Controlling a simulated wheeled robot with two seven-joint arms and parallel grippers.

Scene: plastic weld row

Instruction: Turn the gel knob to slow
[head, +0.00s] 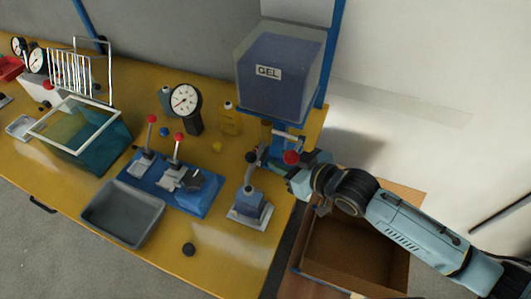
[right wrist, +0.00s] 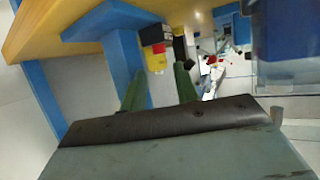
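The gel tank (head: 278,72), a clear box of blue gel labelled GEL, stands at the table's right end in the head view. Under it are a blue support (head: 290,130) and a red ball (head: 291,157). I cannot tell for sure which part is the gel knob. My right gripper (head: 270,163) is just below the tank, its fingers pointing left, close to these parts. In the right wrist view its two green fingers (right wrist: 159,85) stand apart. A black, red and yellow piece (right wrist: 155,55) shows beyond the gap; contact is not visible. My left gripper is out of view.
A small blue press with a black ball (head: 250,205) stands left of my right gripper. A dial gauge (head: 186,100), a blue lever fixture (head: 185,190) and a grey tray (head: 123,213) are farther left. An open cardboard box (head: 350,250) lies below my right arm.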

